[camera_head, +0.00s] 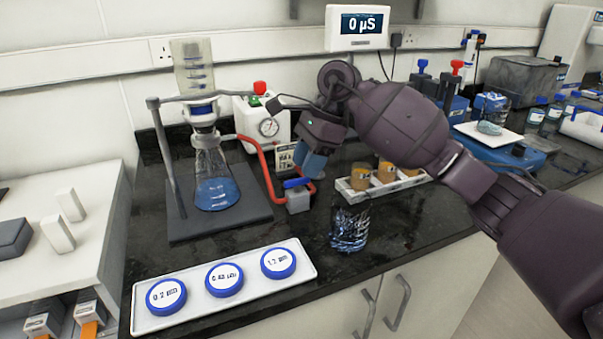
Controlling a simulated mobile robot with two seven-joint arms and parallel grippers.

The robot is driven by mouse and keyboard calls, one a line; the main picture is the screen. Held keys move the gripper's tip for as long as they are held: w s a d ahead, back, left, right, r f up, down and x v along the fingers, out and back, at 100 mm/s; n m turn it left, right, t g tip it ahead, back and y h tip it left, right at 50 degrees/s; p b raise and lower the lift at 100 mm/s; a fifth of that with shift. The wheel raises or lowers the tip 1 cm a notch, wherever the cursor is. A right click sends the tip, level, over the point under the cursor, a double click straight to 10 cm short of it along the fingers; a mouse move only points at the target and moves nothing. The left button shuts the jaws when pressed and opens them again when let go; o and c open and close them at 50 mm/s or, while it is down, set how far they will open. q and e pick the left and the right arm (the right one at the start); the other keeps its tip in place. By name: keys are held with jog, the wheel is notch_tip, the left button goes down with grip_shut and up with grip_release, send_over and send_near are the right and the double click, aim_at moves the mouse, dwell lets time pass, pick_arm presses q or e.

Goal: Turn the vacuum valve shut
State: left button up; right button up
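The vacuum valve (298,201) is a small grey block with a blue lever handle (296,183) on top. It sits on the dark bench, with red tubing (266,172) running to it from the filter flask (214,177). My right gripper (309,161) points down just above and behind the handle, its blue-grey fingers close together. A small gap seems to separate the fingertips from the handle; contact cannot be made out. Whether the fingers are open or shut is unclear. The white pump (264,128) with a round gauge stands behind, partly hidden by my gripper. My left gripper is not in view.
A clear glass beaker (349,229) stands right of the valve, near the front edge. A white rack (354,193) with amber-filled jars is behind it. A white tray (208,307) with blue-rimmed discs lies in front. The flask's stand base (254,217) is to the left.

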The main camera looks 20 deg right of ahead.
aim_at(297, 185)
jog(key=shift+x, duration=1.35)
grip_shut()
